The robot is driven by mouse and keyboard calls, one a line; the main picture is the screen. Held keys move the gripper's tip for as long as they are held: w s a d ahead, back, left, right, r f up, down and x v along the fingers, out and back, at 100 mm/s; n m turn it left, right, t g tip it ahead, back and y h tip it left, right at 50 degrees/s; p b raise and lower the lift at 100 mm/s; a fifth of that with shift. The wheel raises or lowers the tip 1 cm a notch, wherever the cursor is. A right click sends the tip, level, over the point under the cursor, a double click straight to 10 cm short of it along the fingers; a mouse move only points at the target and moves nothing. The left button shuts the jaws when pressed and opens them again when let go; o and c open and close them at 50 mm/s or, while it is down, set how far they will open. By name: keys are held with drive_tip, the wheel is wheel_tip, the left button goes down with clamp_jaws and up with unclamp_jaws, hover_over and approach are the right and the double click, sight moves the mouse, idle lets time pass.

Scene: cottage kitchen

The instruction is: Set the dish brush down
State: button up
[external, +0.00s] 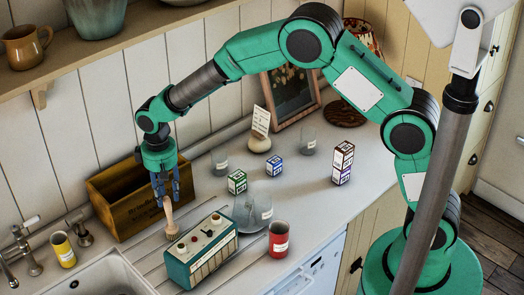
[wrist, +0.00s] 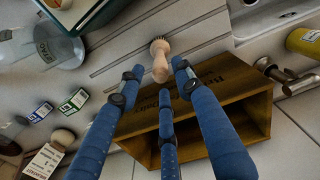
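The dish brush (external: 169,216) has a pale wooden handle. It stands roughly upright below my gripper (external: 165,192), at the drainboard beside the wooden box. In the wrist view the brush (wrist: 160,62) has its round bristle head at the far end, and its handle end points towards my gripper (wrist: 159,78). The three blue fingers are spread around the handle end, with visible gaps at the left and right fingertips. My gripper looks open. The head seems to rest on the counter, though exact contact is hard to tell.
A wooden box (external: 140,217) stands close behind and left of the brush. A teal-and-cream appliance (external: 202,256) is in front of it. A glass flask (external: 252,207), red cup (external: 278,240) and small cartons (external: 237,182) stand to the right. The sink (external: 95,278) is at front left, near a yellow cup (external: 63,250).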

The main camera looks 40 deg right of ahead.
drive_tip(key=shift+r, duration=0.45)
idle(0.6)
drive_tip(key=shift+d+r, duration=0.15)
drive_tip(key=shift+r, duration=0.1)
drive_tip(key=s+d+r+t, duration=0.1)
drive_tip(key=s+d+r, duration=0.3)
drive_tip(key=d+r, duration=0.3)
drive_tip(key=s+d+r+m+t, duration=0.1)
drive_tip(key=s+d+r, duration=0.4)
drive_tip(key=r, duration=0.4)
drive_tip(key=s+d+r+t, duration=0.1)
drive_tip(key=s+d+r, duration=0.3)
drive_tip(key=d+r, duration=0.3)
drive_tip(key=s+d+r+t, duration=0.1)
drive_tip(key=s+d, duration=0.3)
drive_tip(key=s, duration=0.4)
drive_tip(key=s+d+r+m, duration=0.1)
drive_tip(key=s+d+r, duration=0.2)
drive_tip(key=s, duration=0.6)
drive_tip(key=s+d+r+m+t, duration=0.1)
drive_tip(key=s+d+r, duration=0.1)
drive_tip(key=s+d, duration=0.3)
drive_tip(key=s, duration=0.4)
drive_tip(key=shift+d+r+t, duration=0.2)
drive_tip(key=shift+t, duration=0.1)
drive_tip(key=shift+w, duration=0.1)
